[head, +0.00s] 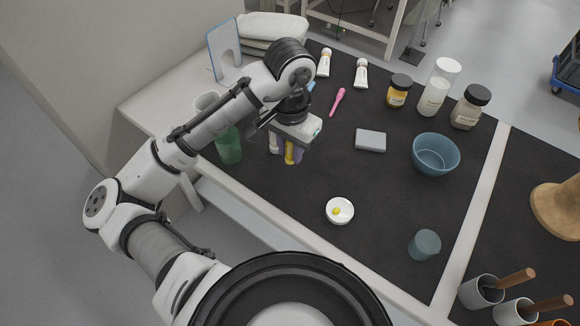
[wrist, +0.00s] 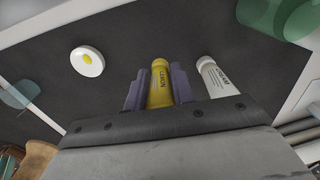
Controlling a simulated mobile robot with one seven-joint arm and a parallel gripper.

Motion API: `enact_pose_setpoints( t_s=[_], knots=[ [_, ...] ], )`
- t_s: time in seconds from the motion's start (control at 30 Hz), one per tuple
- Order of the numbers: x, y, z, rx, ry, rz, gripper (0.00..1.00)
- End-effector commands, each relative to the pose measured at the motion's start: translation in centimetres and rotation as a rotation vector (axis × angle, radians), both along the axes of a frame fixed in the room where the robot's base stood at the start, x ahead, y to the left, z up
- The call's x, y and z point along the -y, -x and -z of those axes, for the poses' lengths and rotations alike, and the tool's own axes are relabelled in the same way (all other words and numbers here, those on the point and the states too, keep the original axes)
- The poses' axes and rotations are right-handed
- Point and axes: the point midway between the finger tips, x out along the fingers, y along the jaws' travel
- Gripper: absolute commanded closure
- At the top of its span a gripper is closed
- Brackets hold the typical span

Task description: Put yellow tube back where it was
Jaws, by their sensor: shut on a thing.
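The yellow tube (wrist: 160,84), with dark lettering that seems to read LEMON, is between the two purple fingers of my gripper (wrist: 160,71). My gripper is shut on it. In the head view the tube (head: 290,153) hangs below my gripper, near the left part of the dark mat. I cannot tell whether its lower end touches the mat. A white tube (wrist: 217,78) is just right of my gripper in the wrist view, apart from the fingers. A small white dish (head: 340,218) with a yellow dab in it lies right of and nearer than my gripper; it also shows in the wrist view (wrist: 78,66).
A green translucent cup (head: 229,148) stands left of my gripper. Two white tubes (head: 324,63) (head: 361,73) and a pink tool (head: 338,101) lie farther back. A grey block (head: 370,141) and blue bowl (head: 436,155) are to the right. The mat around the dish is clear.

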Motion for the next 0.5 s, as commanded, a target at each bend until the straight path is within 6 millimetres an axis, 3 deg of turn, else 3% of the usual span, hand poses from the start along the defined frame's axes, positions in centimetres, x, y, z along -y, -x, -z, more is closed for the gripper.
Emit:
enact_pose_setpoints(
  t_s=[0.1,0.27,0.5],
  knots=[
    [0.0,0.0,2.2,-0.002,0.002,-0.001,0.97],
    [0.0,0.0,3.4,-0.001,0.001,0.0,0.97],
    [0.0,0.0,6.6,-0.001,0.002,0.0,0.97]
  ],
)
